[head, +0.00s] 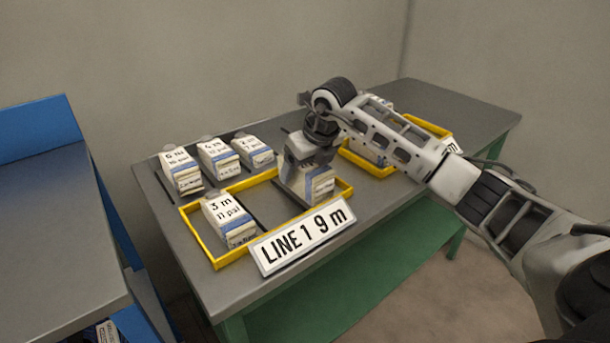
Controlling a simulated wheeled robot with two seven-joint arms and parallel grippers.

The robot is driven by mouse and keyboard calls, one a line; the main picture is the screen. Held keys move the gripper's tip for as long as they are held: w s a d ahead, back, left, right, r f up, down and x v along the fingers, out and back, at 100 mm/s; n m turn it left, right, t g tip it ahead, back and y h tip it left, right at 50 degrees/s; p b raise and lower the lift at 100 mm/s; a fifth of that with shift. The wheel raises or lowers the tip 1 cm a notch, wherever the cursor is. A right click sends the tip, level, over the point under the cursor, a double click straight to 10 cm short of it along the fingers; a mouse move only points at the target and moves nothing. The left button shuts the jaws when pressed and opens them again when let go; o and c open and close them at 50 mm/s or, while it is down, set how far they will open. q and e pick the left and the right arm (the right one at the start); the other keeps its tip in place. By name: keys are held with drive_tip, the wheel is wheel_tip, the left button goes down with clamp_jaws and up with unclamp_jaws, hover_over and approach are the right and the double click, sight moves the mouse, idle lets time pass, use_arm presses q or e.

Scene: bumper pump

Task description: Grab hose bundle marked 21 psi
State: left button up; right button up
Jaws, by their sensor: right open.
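My right gripper (320,147) points down at the top of a white carton-like bundle (306,182) with a blue band, in the left yellow tray (215,255). Its jaws are open; whether the fingers touch or straddle the carton is hidden. That carton's printing is too small or covered to read. Behind the tray stand three similar cartons: a left one (181,172), a middle one (218,156) and a right one (253,151). Their small psi figures are hard to read, so I cannot tell which says 21 psi. My left gripper is not in view.
A carton marked 3 m, 11 psi (229,219) stands in the left tray. A sign reading LINE1 9 m (303,237) is at its front. A second yellow tray (428,126) lies behind my right arm. A blue-backed bench (45,215) stands left, across a gap.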

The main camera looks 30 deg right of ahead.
drive_tip(key=shift+f, duration=0.1)
drive_tip(key=c, duration=1.2)
drive_tip(key=shift+c, duration=1.3)
drive_tip(key=shift+r, duration=0.2)
